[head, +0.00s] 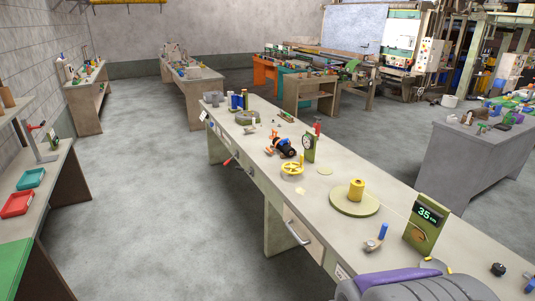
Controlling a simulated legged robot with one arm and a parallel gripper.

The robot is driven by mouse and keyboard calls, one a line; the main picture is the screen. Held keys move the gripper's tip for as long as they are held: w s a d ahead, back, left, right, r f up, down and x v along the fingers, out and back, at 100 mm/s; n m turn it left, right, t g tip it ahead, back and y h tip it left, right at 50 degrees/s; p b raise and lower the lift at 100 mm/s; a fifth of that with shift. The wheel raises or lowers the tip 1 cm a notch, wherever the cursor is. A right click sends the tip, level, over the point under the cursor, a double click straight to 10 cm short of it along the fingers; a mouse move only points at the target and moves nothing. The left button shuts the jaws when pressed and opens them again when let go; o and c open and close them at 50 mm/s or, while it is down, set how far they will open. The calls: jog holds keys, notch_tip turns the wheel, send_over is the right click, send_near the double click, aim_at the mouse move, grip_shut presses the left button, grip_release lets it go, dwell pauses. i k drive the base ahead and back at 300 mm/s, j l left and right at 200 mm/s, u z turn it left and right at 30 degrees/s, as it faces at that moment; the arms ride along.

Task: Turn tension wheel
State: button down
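A yellow spoked handwheel (291,169), which looks like the tension wheel, stands on the long workbench (328,186) in the head view. It sits near the bench's left edge, about midway along. A green-framed round dial gauge (308,145) stands just behind and right of it. An orange and black device (282,146) lies directly behind the wheel. Nothing touches the front of the wheel that I can see.
Nearer on the bench are a round plate with a yellow cylinder (356,189), a blue-topped piece (383,231) and a green display reading 35 (424,222). A drawer handle (297,233) juts from the bench's left side. The floor (170,190) to the left is clear.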

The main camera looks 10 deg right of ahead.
aim_at(292, 168)
jog(key=i+l+z, duration=0.15)
jog(key=i+z, duration=0.15)
jog(key=i, duration=0.4)
jog(key=u, duration=0.1)
jog(key=i+j+z, duration=0.35)
jog(key=i+j, duration=1.4)
jog(key=i, duration=0.15)
